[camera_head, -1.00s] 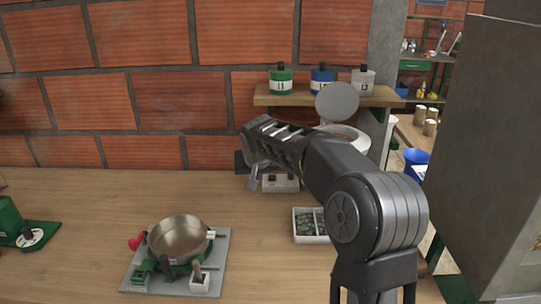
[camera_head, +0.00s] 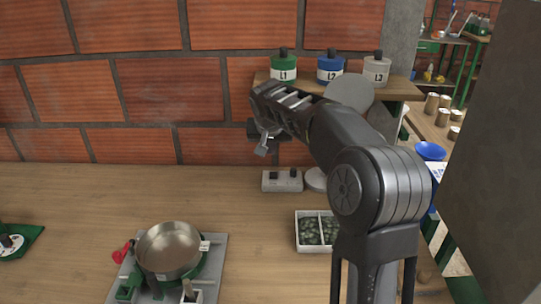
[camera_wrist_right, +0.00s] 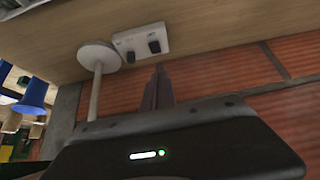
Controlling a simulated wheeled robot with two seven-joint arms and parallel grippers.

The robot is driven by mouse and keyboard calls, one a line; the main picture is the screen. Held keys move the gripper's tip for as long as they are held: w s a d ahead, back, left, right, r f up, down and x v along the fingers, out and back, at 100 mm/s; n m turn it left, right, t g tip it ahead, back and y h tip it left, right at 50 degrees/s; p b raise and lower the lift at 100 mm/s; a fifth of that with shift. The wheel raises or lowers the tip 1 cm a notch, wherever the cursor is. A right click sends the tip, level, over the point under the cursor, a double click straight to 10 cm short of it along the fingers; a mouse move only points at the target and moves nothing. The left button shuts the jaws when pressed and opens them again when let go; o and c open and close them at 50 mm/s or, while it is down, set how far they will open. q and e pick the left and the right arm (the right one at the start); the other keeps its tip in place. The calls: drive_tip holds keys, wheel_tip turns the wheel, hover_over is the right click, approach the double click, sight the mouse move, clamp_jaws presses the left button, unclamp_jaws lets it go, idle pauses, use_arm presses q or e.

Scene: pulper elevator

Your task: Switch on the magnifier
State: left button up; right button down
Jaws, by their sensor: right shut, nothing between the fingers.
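A small white switch box (camera_head: 282,181) with two dark switches sits on the bench near the brick wall. It also shows in the right wrist view (camera_wrist_right: 142,41). The magnifier's round base (camera_head: 316,180) stands beside it on the right. In the right wrist view this base (camera_wrist_right: 98,55) carries a pale pole. A grey disc (camera_head: 350,94), seemingly the magnifier's head, is partly hidden by my right arm. My right gripper (camera_head: 264,145) is shut and empty. It appears above the switch box in the head view, apart from it. My left gripper is not in view.
A shelf (camera_head: 400,88) holds canisters L1, L2 and L3. A white tray (camera_head: 312,248) of green beans stands in front of the magnifier. A metal pan (camera_head: 168,250) on a stand is at lower left. A dark panel (camera_head: 500,150) rises on the right.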

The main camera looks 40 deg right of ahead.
drive_tip(key=p, duration=0.1)
hover_over(271, 177)
wheel_tip(271, 177, down, 8)
drive_tip(key=shift+s+a+r, duration=0.1)
drive_tip(key=shift+s+a, duration=0.05)
drive_tip(key=shift+s+a+f, duration=0.1)
drive_tip(key=shift+f, duration=0.5)
drive_tip(key=shift+s+a+f, duration=0.1)
drive_tip(key=shift+f, duration=0.5)
drive_tip(key=shift+s+a+f, duration=0.1)
drive_tip(key=shift+f, duration=0.6)
drive_tip(key=f+b, duration=0.1)
drive_tip(key=b, duration=0.2)
drive_tip(key=f+t+h+b, duration=0.1)
drive_tip(key=b, duration=0.3)
drive_tip(key=shift+s+a, duration=0.2)
drive_tip(key=shift+r+b, duration=0.35)
drive_tip(key=shift+b, duration=0.05)
drive_tip(key=shift+d+r+p, duration=0.1)
drive_tip(key=shift+r+p, duration=0.05)
drive_tip(key=shift+p, duration=0.15)
drive_tip(key=shift+r+p, duration=0.4)
drive_tip(key=shift+r, duration=0.4)
